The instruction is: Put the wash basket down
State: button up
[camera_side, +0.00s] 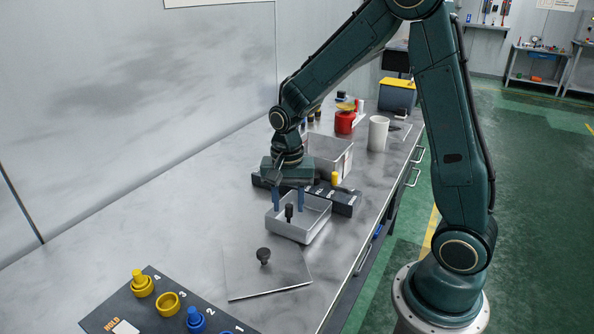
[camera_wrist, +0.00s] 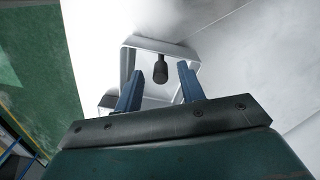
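A grey open-topped square tray (camera_side: 318,224), which looks like the wash basket, sits on the metal bench below my gripper. A black upright post with a knobbed top (camera_side: 289,212) stands inside it; the post also shows in the wrist view (camera_wrist: 160,69). My gripper (camera_side: 288,205) points down over the tray. Its two blue fingers are spread apart, with the post's top between or just below their tips. In the wrist view the fingers (camera_wrist: 160,80) stand to either side of the post, with visible gaps. I cannot tell how the post joins the tray.
A flat square plate with a black knob (camera_side: 280,272) lies in front of the tray. A numbered board with yellow and blue wheel parts (camera_side: 140,310) is at the front left. Behind are a dark rack (camera_side: 342,202), another box (camera_side: 340,160), a white cup (camera_side: 378,133) and a red pot (camera_side: 345,122).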

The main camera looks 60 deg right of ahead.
notch_tip(320, 180, up, 8)
jog(key=shift+w+f, duration=0.1)
jog(key=shift+r, duration=0.5)
dwell(0.4)
jog(key=s+a+r+n+t, duration=0.2)
jog(key=s+r+n, duration=0.2)
jog(key=s, duration=0.5)
jog(key=s+a+r+n+t, duration=0.3)
jog(key=s+r+n, duration=0.1)
jog(key=s+n, duration=0.4)
jog(key=shift+s+n+t, duration=0.3)
jog(key=shift+s, duration=0.1)
jog(key=shift+r, duration=0.1)
dwell(0.7)
